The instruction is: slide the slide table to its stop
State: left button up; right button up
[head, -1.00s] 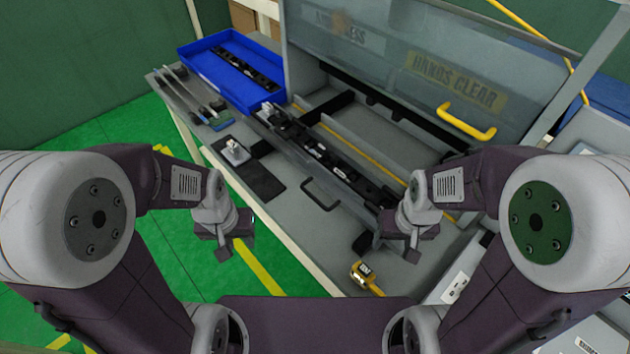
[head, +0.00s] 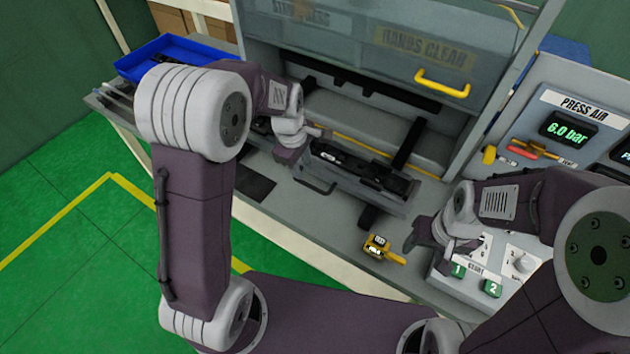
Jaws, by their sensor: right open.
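The slide table (head: 372,184) is a long grey tray with a black clip-bearing strip, lying across dark rails on the bench. Its black loop handle (head: 316,188) sticks out at the front. My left gripper (head: 292,155) is at the left end of the slide table and hides that end. Whether its jaws touch the table or are closed does not show. My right gripper (head: 424,240) is open and empty, to the right of the table's right end, beside the button panel.
A raised clear guard with a yellow handle (head: 442,84) stands behind. A yellow tape measure (head: 376,246) lies on the front of the bench. A control panel with a pressure display (head: 568,130) and green buttons (head: 492,288) is at right. A blue tray (head: 160,55) is at far left.

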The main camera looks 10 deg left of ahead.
aim_at(307, 184)
pick_arm(q)
jog(key=f, duration=0.3)
jog(key=w+f, duration=0.1)
jog(key=f, duration=0.2)
jog(key=d+f, duration=0.1)
jog(key=f, duration=0.2)
jog(key=shift+w+f+p, duration=0.15)
jog(key=shift+w+p, duration=0.2)
grip_shut()
dwell(0.9)
